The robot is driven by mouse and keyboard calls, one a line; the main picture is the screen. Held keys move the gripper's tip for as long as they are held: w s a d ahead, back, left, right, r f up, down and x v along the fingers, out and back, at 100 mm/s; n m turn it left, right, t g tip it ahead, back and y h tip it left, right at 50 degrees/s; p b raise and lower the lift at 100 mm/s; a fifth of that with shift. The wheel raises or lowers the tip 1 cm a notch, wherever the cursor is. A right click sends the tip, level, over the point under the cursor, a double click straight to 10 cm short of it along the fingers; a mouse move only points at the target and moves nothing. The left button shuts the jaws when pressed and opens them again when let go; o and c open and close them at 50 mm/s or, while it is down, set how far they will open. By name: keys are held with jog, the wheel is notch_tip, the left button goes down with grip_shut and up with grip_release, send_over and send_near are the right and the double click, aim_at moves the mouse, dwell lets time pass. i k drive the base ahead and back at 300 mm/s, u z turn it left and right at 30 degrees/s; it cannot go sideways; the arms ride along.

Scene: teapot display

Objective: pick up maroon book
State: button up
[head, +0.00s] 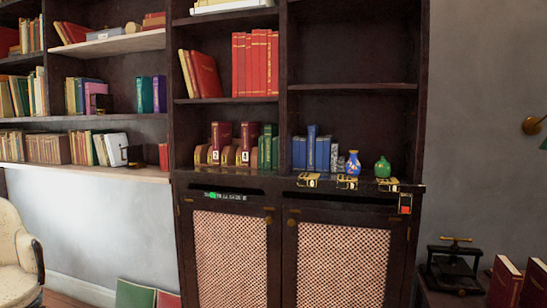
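Two maroon books stand upright on the middle shelf of the dark bookcase (430,100), a left maroon book (221,131) and a right maroon book (249,131). Each has a small white label low on its spine. Brown curved holders (202,154) stand beside and between them. Two more dark red books, one (505,283) and another (534,286), stand at the lower right. I cannot tell which one the task means. My gripper is not in view.
Green books (268,147) and blue books (312,150) share the shelf, with a blue vase (353,163) and a green vase (383,167) at right. Small black-and-yellow items (334,182) line the front edge. Lattice doors (232,257) are below. A black press (453,264) stands right.

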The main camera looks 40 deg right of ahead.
aim_at(506, 283)
jog(key=z, duration=1)
jog(key=i, duration=1.05)
jog(key=z, duration=0.95)
jog(key=k, duration=0.35)
jog(key=z, duration=0.55)
jog(key=i, duration=0.45)
jog(key=u, duration=0.05)
